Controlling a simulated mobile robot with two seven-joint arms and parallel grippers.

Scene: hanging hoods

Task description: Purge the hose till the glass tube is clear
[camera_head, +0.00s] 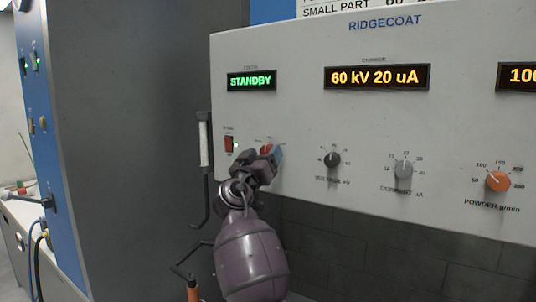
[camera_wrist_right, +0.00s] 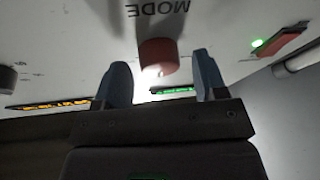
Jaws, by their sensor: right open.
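The red mode knob (camera_head: 266,149) is on the grey control panel (camera_head: 290,115), partly hidden by my right gripper (camera_head: 271,156). In the right wrist view the knob (camera_wrist_right: 158,55) lies between and just beyond the fingertips of the open gripper (camera_wrist_right: 162,72). Contact cannot be told. A pale upright tube (camera_head: 204,142) with dark ends, apparently the glass tube, is at the panel's left edge. A thin black hose (camera_head: 207,205) runs down from it. Whether powder is inside cannot be told. The status display (camera_head: 251,80) reads STANDBY in green. My left gripper is not in view.
A red switch (camera_head: 229,144) with a green light sits left of the knob. Voltage (camera_head: 332,159), current (camera_head: 403,168) and orange powder (camera_head: 497,181) knobs lie to the right. The amber display (camera_head: 377,77) reads 60 kV 20 uA. A blue-edged cabinet (camera_head: 110,150) stands left.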

